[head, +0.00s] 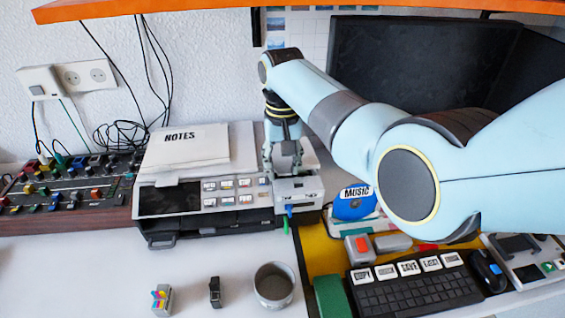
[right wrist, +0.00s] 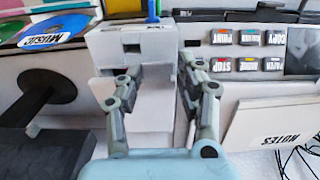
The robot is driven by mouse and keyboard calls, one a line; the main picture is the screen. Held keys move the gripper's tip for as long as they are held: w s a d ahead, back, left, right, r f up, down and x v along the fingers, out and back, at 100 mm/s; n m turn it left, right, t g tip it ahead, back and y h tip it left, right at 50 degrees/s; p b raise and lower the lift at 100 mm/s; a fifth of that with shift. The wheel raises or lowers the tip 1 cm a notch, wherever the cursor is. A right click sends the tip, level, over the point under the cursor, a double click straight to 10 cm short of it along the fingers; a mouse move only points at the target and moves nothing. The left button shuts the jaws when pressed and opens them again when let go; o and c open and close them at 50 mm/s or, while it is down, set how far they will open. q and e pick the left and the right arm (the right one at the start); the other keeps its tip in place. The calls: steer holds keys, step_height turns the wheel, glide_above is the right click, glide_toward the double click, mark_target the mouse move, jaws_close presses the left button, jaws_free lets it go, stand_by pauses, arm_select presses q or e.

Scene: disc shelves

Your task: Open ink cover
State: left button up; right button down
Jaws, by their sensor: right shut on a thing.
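The printer (head: 215,217) stands against the wall, with labelled buttons on its front. At its right end is a white ink unit (head: 300,187), with a blue and a green piece at its front. My right gripper (head: 282,168) reaches down onto this unit from above. In the right wrist view its two fingers (right wrist: 158,90) stand either side of a pale ink cover (right wrist: 152,112) and are shut on it. The box front with dark slots (right wrist: 110,42) shows beyond the fingertips. How far the cover is raised cannot be told. My left gripper is not in view.
A notes pad (head: 185,150) lies on the printer. A mixer panel (head: 70,188) is at left, a music disc (head: 354,203) at right. A keyboard (head: 415,288), a metal cup (head: 273,285) and small items stand in front. A monitor (head: 420,60) stands behind my right arm.

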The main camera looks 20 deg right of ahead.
steer(key=r, duration=0.1)
steer(key=w+d+r+p, duration=0.1)
steer(key=r, duration=0.1)
steer(key=w+r+p, duration=0.1)
steer(key=r, duration=0.1)
steer(key=shift+w+d+r, duration=0.15)
steer(key=shift+w, duration=0.1)
steer(key=shift+w+r, duration=0.1)
steer(key=shift+w, duration=0.05)
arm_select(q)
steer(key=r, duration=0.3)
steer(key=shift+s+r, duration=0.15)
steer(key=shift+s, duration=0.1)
